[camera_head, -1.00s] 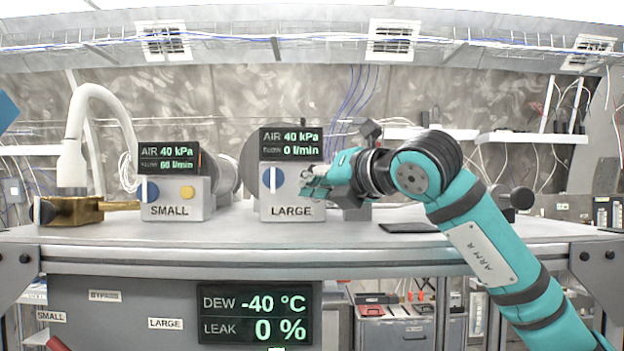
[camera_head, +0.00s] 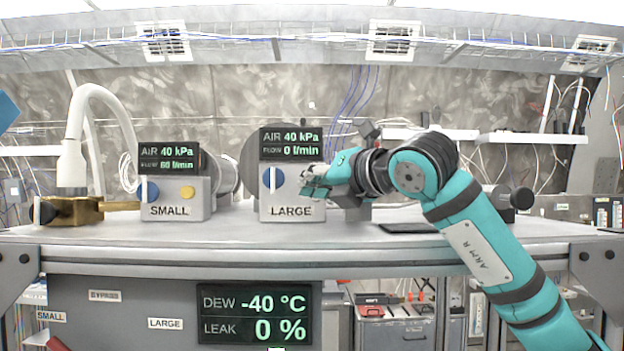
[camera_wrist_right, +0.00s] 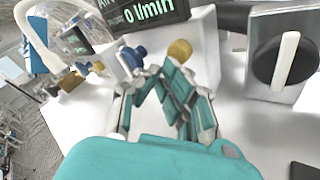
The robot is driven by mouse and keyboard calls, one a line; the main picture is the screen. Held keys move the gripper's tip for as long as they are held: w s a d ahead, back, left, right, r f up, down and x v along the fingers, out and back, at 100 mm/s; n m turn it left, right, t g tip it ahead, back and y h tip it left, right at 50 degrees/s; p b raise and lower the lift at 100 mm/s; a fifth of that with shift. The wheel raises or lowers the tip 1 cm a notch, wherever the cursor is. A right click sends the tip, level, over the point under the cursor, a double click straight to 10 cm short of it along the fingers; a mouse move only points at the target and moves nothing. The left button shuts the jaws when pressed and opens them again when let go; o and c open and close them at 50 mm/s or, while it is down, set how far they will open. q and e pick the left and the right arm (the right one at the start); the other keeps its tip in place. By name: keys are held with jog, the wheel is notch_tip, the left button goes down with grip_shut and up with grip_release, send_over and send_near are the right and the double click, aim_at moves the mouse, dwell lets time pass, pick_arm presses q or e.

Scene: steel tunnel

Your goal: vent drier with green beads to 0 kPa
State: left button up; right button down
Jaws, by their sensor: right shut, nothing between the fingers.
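The unit labelled LARGE (camera_head: 291,211) has a display (camera_head: 290,143) reading AIR 40 kPa and flow 0 l/min. Its blue knob (camera_head: 273,179) has an upright white bar. The unit labelled SMALL (camera_head: 172,211) shows AIR 40 kPa and flow 60 l/min, with a blue knob (camera_head: 149,190) and a yellow button (camera_head: 187,192). My right gripper (camera_head: 310,182) is shut and empty at the LARGE front, hiding its yellow button in the head view. In the wrist view the fingertips (camera_wrist_right: 160,72) are just before the yellow button (camera_wrist_right: 180,51); contact is unclear. No green beads are discernible. My left gripper is out of view.
A lower display (camera_head: 256,314) reads DEW -40 °C and LEAK 0 %. A white hose (camera_head: 72,150) rises from a brass valve (camera_head: 72,211) at left. In the wrist view a black knob with a white bar (camera_wrist_right: 285,60) is at right. The front bench top (camera_head: 200,234) is clear.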

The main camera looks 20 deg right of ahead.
jog(key=shift+w+d, duration=0.2)
jog(key=shift+w, duration=0.4)
dwell(0.4)
jog(key=shift+s, duration=0.1)
dwell(2.8)
jog(key=shift+s+a+f+b, duration=0.15)
jog(key=shift+s+a+b, duration=0.05)
jog(key=shift+s+b, duration=0.4)
jog(key=shift+s+a, duration=0.1)
jog(key=shift+s, duration=0.1)
